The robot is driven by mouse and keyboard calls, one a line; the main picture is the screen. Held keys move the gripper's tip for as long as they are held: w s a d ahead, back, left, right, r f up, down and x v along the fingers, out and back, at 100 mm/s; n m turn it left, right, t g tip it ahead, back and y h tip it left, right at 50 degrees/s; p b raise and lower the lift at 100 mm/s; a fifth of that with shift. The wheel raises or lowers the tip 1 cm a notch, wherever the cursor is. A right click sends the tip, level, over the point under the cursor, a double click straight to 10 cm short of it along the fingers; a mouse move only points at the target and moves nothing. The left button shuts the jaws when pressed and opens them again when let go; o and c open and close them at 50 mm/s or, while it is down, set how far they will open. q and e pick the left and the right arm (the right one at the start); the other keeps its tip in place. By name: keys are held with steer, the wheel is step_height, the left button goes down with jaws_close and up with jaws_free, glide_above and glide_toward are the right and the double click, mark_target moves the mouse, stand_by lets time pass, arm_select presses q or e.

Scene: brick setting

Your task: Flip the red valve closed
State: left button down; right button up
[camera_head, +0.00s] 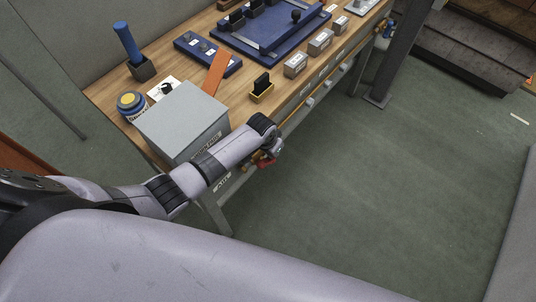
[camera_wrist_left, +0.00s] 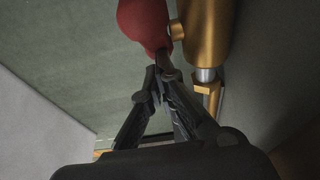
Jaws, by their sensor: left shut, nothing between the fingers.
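The red valve handle (camera_wrist_left: 145,24) shows at the top of the left wrist view, beside a brass valve body (camera_wrist_left: 206,32) with a silver stem below it. In the head view a small bit of the red handle (camera_head: 265,162) shows just under my left wrist, at the bench's front edge. My left gripper (camera_wrist_left: 160,72) is shut and empty, its fingertips at the lower end of the red handle. I cannot tell whether they touch it. In the head view my left gripper (camera_head: 277,148) is mostly hidden behind the wrist. My right gripper is not in view.
A wooden workbench (camera_head: 240,112) carries a grey box (camera_head: 182,118), a blue tray (camera_head: 270,55), a yellow block with a black top (camera_head: 262,88) and small grey boxes. My left arm passes in front of the grey box. Green floor (camera_head: 380,180) is clear to the right.

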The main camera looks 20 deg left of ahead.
arm_select(q)
steer(key=shift+w+d+f+g+y+b, duration=0.1)
steer(key=shift+f+g+y+b, duration=0.1)
steer(key=shift+f+g+b, duration=0.3)
steer(key=shift+w+f+g+y+b, duration=0.1)
steer(key=shift+g+y+b, duration=0.15)
steer(key=shift+g, duration=0.45)
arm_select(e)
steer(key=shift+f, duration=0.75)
arm_select(q)
steer(key=shift+f+g+y+b, duration=0.35)
steer(key=shift+f+g+b, duration=0.05)
steer(key=shift+g+b, duration=0.75)
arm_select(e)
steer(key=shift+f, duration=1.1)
arm_select(q)
steer(key=shift+w+f+b, duration=0.1)
steer(key=shift+b, duration=0.2)
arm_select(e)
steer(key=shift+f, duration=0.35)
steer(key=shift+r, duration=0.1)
